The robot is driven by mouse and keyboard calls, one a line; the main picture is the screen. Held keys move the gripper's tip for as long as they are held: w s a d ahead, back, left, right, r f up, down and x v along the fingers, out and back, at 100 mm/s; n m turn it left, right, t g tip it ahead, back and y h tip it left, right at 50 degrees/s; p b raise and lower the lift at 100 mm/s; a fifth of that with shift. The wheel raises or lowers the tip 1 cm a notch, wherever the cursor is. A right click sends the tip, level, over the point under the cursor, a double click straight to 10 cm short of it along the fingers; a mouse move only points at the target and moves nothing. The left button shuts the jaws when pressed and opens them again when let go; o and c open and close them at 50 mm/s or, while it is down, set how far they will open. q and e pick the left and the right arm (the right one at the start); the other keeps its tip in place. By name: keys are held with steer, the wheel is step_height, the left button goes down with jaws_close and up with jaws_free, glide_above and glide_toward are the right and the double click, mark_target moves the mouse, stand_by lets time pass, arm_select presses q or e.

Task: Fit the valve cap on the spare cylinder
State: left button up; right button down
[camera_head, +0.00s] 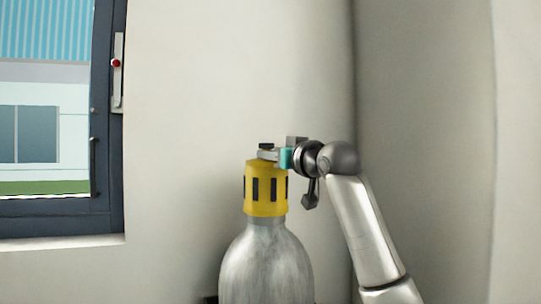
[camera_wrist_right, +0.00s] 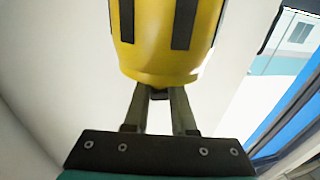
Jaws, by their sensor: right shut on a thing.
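The valve cap (camera_head: 266,190) is yellow with dark upright slots. It stands upright, in line with the neck of the grey metal spare cylinder (camera_head: 265,265). Its lower rim meets or hangs just over the neck; I cannot tell if it is seated. My right gripper (camera_head: 267,154) comes in from the right and is shut on the top of the cap. The cylinder is not seen there. My left gripper is not in view.
A pale wall stands behind the cylinder, with a corner (camera_head: 355,120) to the right. A dark-framed window (camera_head: 108,150) with a red-knobbed fitting (camera_head: 116,63) is at the left. A small dark edge (camera_head: 211,299) shows beside the cylinder's lower left.

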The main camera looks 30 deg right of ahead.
steer(key=c, duration=0.7)
jaws_free()
steer(key=shift+w+a+f+g, duration=0.1)
steer(key=shift+w+f+g, duration=0.1)
steer(key=shift+f, duration=0.35)
steer(key=shift+w+a+f+g, duration=0.1)
steer(key=shift+f+g, duration=0.1)
steer(key=shift+f, duration=0.3)
steer(key=shift+o, duration=0.2)
steer(key=shift+s, duration=0.15)
steer(key=shift+s+f, duration=0.1)
steer(key=shift+s, duration=0.15)
steer(key=s+r+b, duration=0.1)
steer(key=s+b, duration=0.2)
steer(key=s, duration=1.2)
steer(key=shift+a+r+t, duration=0.25)
steer(key=shift+r+t, duration=0.05)
steer(key=shift+r, duration=0.05)
steer(key=shift+s, duration=0.1)
